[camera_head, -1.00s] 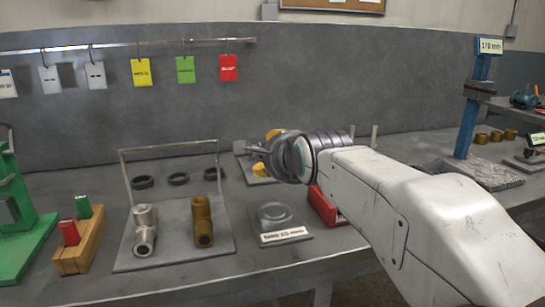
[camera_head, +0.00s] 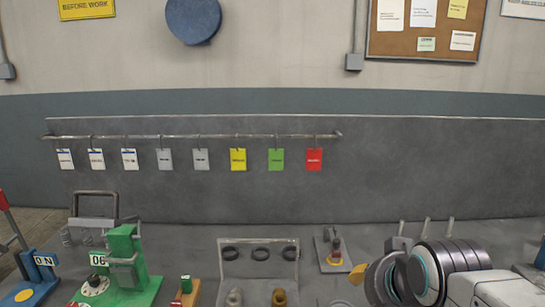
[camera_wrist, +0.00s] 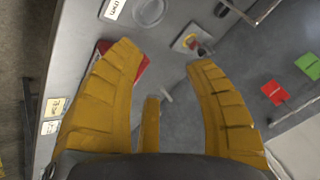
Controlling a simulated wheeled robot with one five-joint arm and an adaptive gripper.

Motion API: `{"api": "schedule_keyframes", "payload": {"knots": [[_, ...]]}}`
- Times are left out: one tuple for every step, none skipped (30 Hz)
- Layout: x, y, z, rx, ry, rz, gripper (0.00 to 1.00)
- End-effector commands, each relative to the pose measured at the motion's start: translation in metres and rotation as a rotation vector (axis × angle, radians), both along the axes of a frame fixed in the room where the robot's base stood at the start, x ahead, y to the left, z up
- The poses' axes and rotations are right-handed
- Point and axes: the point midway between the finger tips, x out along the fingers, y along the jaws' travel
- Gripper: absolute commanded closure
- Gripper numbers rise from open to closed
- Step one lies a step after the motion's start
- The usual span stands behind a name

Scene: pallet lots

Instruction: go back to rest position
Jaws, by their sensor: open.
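My arm reaches in from the lower right of the head view, above the grey bench. My gripper (camera_head: 358,274) shows there only as a small yellow finger beside the dark wrist rings. In the wrist view, my gripper (camera_wrist: 163,57) has its yellow fingers spread wide, with nothing between them. The bench surface lies beyond the fingertips. A red object (camera_wrist: 141,71) on the bench is partly hidden behind the left finger.
A rail (camera_head: 200,136) of hanging tags runs along the back panel. A small stand (camera_head: 330,255) is close left of my wrist.

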Motion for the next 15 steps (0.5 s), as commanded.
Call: {"api": "schedule_keyframes", "payload": {"knots": [[-0.012, 0.0, 0.02, -0.032, 0.03, 0.04, 0.52], [-0.019, 0.0, 0.023, -0.053, 0.049, 0.068, 0.52], [-0.028, -0.001, 0.027, -0.08, 0.074, 0.104, 0.52], [-0.035, -0.001, 0.03, -0.099, 0.093, 0.132, 0.52], [-0.042, -0.001, 0.034, -0.118, 0.111, 0.16, 0.52], [-0.051, -0.001, 0.038, -0.143, 0.136, 0.2, 0.52], [-0.058, -0.001, 0.041, -0.16, 0.155, 0.228, 0.52], [-0.065, -0.001, 0.044, -0.178, 0.171, 0.257, 0.52], [-0.074, -0.001, 0.047, -0.197, 0.195, 0.294, 0.52], [-0.08, -0.001, 0.05, -0.212, 0.211, 0.322, 0.52], [-0.086, -0.001, 0.052, -0.226, 0.227, 0.348, 0.52], [-0.094, -0.001, 0.055, -0.242, 0.246, 0.382, 0.52], [-0.1, -0.001, 0.057, -0.254, 0.26, 0.407, 0.52], [-0.105, -0.001, 0.059, -0.265, 0.274, 0.431, 0.52], [-0.112, -0.001, 0.062, -0.278, 0.289, 0.461, 0.52]]}}
